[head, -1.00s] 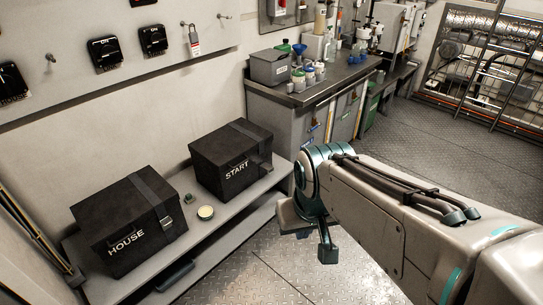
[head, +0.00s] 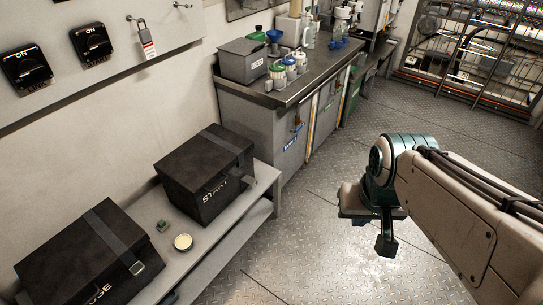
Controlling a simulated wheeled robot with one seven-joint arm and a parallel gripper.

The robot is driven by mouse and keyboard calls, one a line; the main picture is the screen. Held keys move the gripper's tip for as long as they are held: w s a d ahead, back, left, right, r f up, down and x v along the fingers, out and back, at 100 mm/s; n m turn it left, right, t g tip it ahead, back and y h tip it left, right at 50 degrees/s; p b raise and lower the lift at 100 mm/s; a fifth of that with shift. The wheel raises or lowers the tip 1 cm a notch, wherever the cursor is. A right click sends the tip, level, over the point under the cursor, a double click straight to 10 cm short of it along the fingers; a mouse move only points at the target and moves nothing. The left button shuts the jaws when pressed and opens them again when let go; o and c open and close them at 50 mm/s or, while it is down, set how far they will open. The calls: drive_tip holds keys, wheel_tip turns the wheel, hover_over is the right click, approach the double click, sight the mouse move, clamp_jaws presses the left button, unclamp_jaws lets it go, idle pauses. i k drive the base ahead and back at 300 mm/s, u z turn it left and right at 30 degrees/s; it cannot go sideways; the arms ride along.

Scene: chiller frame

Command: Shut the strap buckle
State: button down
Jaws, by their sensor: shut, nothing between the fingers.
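Two black boxes with grey straps stand on the bench at left in the head view. The START box (head: 202,183) has a strap (head: 222,141) over its lid and a small buckle piece (head: 249,181) low on its right front. The HOUSE box (head: 68,262), partly cut off at lower left, has a strap (head: 116,231) with a metal buckle (head: 137,267) on its front edge. I cannot tell whether either buckle is fastened. My gripper (head: 386,246) is shut and empty. It points down over the floor, right of the bench and apart from both boxes.
The grey bench (head: 226,240) also holds a round cream-topped tin (head: 183,242) and a small green object (head: 162,226). A lab counter (head: 262,128) with bottles stands behind. Switches (head: 91,43) and a tagged padlock (head: 146,38) are on the wall panel. The plated floor (head: 320,220) is clear.

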sight(247, 179)
drive_tip(key=u, duration=0.45)
drive_tip(key=i, duration=0.9)
drive_tip(key=u, duration=0.8)
